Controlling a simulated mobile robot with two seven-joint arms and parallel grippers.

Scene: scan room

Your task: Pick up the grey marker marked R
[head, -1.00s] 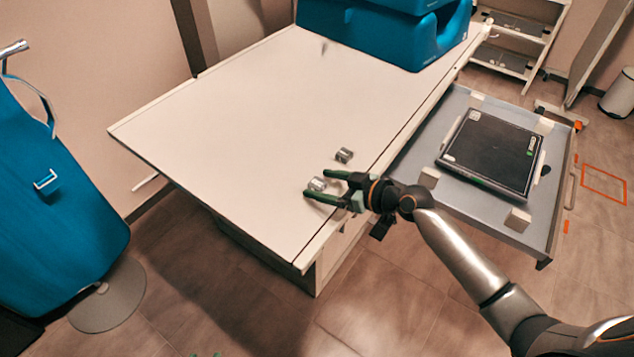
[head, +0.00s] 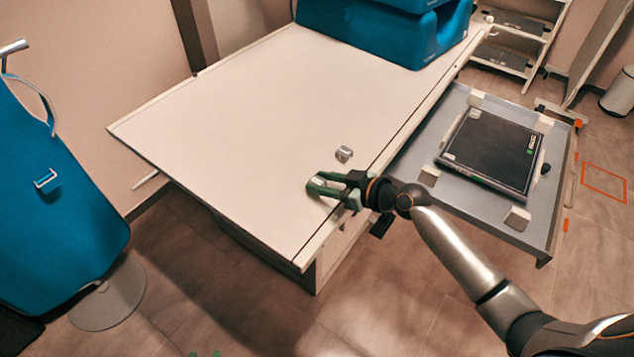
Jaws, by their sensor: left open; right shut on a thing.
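My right gripper (head: 318,185) is at the near right edge of the white table (head: 240,130). Its green fingers are closed on a small grey marker (head: 317,181), which shows between the fingertips at table height. I cannot tell whether it touches the tabletop. A second small grey marker (head: 344,154) lies on the table just beyond the gripper, apart from it. The letters on both markers are too small to read. My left gripper (head: 205,354) shows only as green fingertips at the bottom edge, open and low, away from the table.
A blue padded block (head: 390,30) stands at the table's far end. A pulled-out grey tray (head: 480,215) with a dark flat panel (head: 490,152) lies right of the table. A blue apron (head: 55,190) hangs at the left. Most of the tabletop is clear.

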